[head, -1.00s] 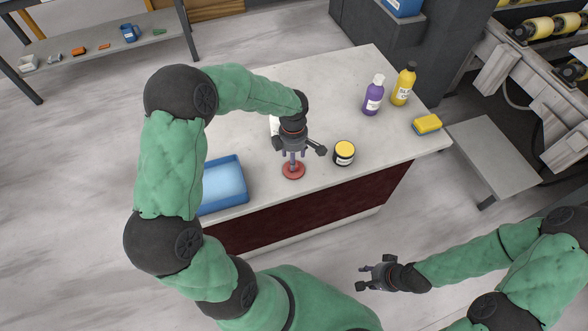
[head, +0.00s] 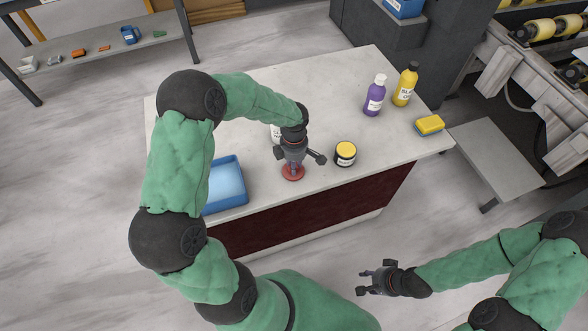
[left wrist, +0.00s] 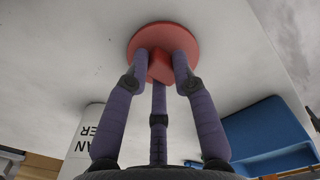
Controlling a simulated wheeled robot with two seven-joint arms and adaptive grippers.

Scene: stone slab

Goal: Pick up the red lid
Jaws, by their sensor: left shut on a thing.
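The red lid (head: 293,173) is a round disc on the pale stone slab, near its front edge. In the left wrist view the lid (left wrist: 190,42) shows a raised red knob in its middle. My left gripper (head: 292,166) points down over the lid, and its purple fingers (left wrist: 160,72) are shut around the knob. I cannot tell whether the lid touches the slab. My right gripper (head: 368,281) is out in front of the slab, low and away from the lid, with its fingers apart and nothing between them.
A blue tray (head: 243,192) stands left of the lid, and a dark jar with a yellow top (head: 345,152) stands right. A white bottle (head: 275,134) is partly hidden behind my left gripper. Purple (head: 374,97) and yellow (head: 405,85) bottles and a sponge (head: 430,125) are farther right.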

